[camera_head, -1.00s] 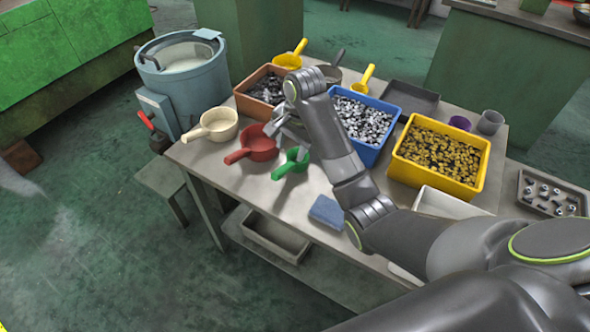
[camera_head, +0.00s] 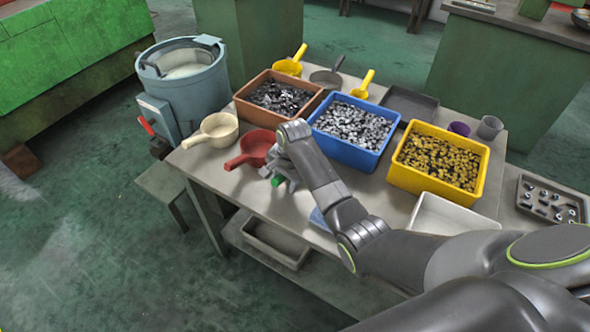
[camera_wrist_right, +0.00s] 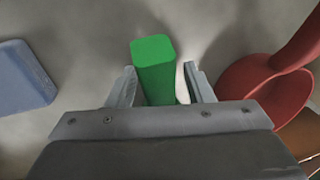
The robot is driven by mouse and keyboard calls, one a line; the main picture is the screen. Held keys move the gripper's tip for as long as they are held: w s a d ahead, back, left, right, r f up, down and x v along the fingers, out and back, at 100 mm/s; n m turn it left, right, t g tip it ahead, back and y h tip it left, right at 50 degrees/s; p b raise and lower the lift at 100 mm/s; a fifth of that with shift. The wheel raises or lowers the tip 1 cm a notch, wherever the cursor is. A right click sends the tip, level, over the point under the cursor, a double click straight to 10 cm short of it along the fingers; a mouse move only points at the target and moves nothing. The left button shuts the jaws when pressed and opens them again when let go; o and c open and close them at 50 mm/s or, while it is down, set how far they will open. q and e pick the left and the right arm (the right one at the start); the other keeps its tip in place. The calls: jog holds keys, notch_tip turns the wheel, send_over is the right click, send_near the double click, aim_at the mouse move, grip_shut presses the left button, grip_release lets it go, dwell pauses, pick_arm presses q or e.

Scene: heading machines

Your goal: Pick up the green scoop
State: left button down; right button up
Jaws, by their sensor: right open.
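The green scoop (camera_head: 277,181) is on the table, mostly hidden by my right arm in the head view. Its green handle (camera_wrist_right: 154,66) shows in the right wrist view, standing up between the two fingers. My right gripper (camera_head: 281,180) is open around the handle, with a gap beside the fingers; it also shows in the wrist view (camera_wrist_right: 160,84). The scoop's bowl is hidden. My left gripper is not in view.
A red scoop (camera_head: 256,147) lies close beside my right gripper, and a cream scoop (camera_head: 217,130) farther left. A blue block (camera_wrist_right: 24,76) is on the other side. Blue bin (camera_head: 346,151) and yellow bin (camera_head: 432,184) stand right of the arm.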

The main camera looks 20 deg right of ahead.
grip_shut()
dwell(0.3)
jog(key=shift+r, duration=0.15)
notch_tip(320, 180, up, 10)
dwell(0.4)
